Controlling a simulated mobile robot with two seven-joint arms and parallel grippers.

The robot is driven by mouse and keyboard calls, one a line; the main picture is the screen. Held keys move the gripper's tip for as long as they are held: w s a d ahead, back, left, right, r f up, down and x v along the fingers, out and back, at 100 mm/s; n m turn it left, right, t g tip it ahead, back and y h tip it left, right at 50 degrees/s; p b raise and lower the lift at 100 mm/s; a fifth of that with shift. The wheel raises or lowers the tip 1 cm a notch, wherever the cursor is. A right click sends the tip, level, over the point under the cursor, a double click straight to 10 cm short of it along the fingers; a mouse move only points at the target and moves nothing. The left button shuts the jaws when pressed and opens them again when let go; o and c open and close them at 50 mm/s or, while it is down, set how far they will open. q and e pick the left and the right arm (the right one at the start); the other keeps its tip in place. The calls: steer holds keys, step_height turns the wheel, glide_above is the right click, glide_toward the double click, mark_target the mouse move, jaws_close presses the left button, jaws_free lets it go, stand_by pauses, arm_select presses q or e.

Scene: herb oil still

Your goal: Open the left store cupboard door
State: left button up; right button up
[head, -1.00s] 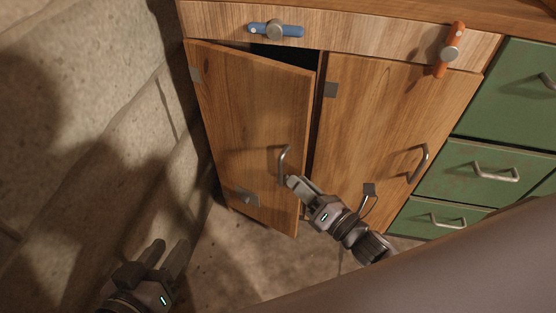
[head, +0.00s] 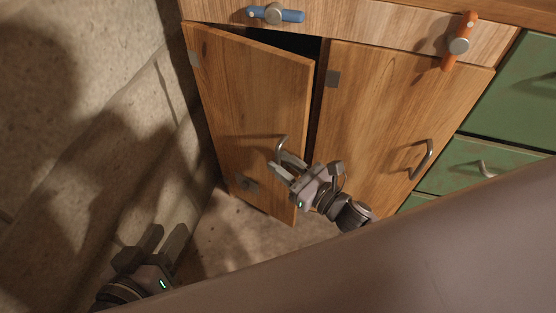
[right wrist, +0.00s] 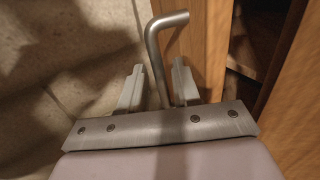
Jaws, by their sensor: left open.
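The left store cupboard door (head: 250,100) is wooden and stands ajar, with a dark gap at its top and along its right edge. Its bent metal handle (head: 282,146) is near the free right edge. My right gripper (head: 281,164) is at this handle. In the right wrist view, the handle (right wrist: 155,50) passes between the open fingers (right wrist: 158,78), with space visible on both sides. My left gripper (head: 165,241) is open and empty at the lower left, away from the door.
The right cupboard door (head: 375,130) is closed beside it. A blue turn latch (head: 289,15) and an orange one (head: 463,32) sit on the panel above. Green drawers (head: 470,165) are at the right. A stone wall (head: 60,120) is close on the left. Bare floor (head: 230,235) lies below.

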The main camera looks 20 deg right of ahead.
arm_select(q)
steer(key=shift+w+d+r, duration=0.15)
steer(key=shift+d+r, duration=0.1)
arm_select(e)
steer(key=shift+x, duration=0.95)
jaws_close()
